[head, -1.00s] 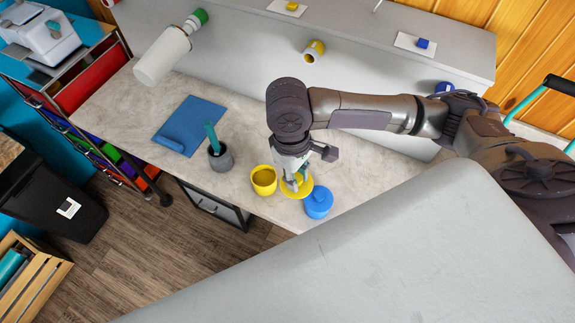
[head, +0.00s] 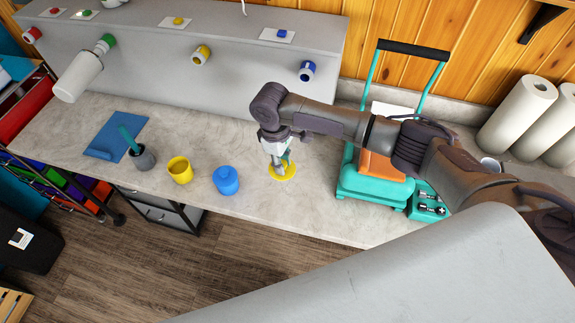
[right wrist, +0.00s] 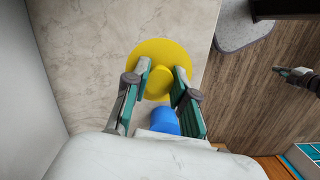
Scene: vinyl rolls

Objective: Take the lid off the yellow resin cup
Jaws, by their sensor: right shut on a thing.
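The yellow resin cup (head: 180,171) stands upright and open on the counter in the head view, with no lid on it. My right gripper (head: 279,171) is shut on the yellow lid (head: 284,174), right of the cup and apart from it. In the right wrist view the lid (right wrist: 158,55) is a flat disc with a round knob, and the fingers (right wrist: 160,82) grip the knob from both sides. Whether the lid touches the counter is unclear. What looks like my left gripper (right wrist: 297,76) shows small at the right edge of the right wrist view, its jaws unclear.
A lidded blue cup (head: 225,181) stands between the yellow cup and my right gripper. A grey pot (head: 144,160) with a teal tool and a blue mat (head: 115,137) are further left. A teal machine (head: 372,188) stands to the right. Counter (head: 262,220) in front of the lid is clear.

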